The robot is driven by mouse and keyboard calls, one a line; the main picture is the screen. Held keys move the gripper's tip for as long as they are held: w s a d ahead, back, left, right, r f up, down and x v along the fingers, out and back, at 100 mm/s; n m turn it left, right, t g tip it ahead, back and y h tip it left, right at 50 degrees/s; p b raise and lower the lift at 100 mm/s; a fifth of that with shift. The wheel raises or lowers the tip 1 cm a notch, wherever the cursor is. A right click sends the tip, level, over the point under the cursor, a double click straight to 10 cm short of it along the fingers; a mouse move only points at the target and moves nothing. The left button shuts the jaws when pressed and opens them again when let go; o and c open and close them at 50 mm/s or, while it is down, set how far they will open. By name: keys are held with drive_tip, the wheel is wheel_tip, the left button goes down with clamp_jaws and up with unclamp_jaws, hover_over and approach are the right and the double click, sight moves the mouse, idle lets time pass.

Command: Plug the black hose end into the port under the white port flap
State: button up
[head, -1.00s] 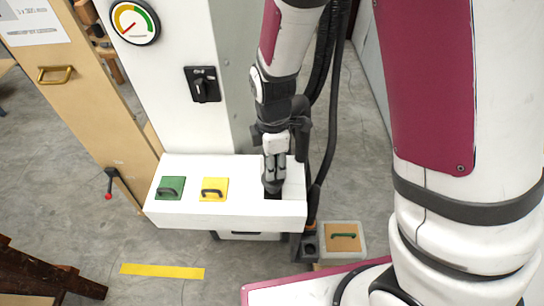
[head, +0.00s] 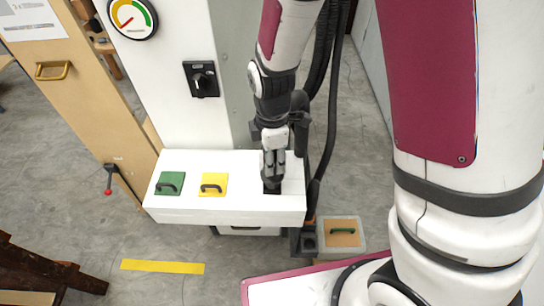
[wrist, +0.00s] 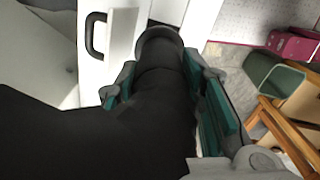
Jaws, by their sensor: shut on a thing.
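My gripper (head: 272,168) is over the right end of the white box, just above a dark square opening (head: 272,190). In the wrist view my gripper (wrist: 167,85) is shut on the black hose (wrist: 160,92), between its teal pads. The black hose end, with a wider collar (wrist: 160,38), points away from the camera between the fingertips. A white flap (wrist: 122,32) with a black handle shows left of the hose end there. In the head view I cannot make the flap out. Whether the hose end is inside the opening is hidden.
A green flap (head: 169,184) and a yellow flap (head: 214,185), both with dark handles, lie on the white box (head: 225,217). Behind stands a white cabinet with a gauge (head: 132,16) and a black switch (head: 201,79). A tan-lidded container (head: 342,233) stands on the floor.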

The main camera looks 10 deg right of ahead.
drive_tip(key=shift+f, duration=0.15)
drive_tip(key=shift+f+b, duration=0.6)
drive_tip(key=shift+f, duration=0.7)
drive_tip(key=shift+f+b, duration=0.35)
drive_tip(key=shift+f, duration=0.45)
drive_tip(key=shift+f+b, duration=0.4)
drive_tip(key=shift+f, duration=0.25)
drive_tip(key=o, duration=1.1)
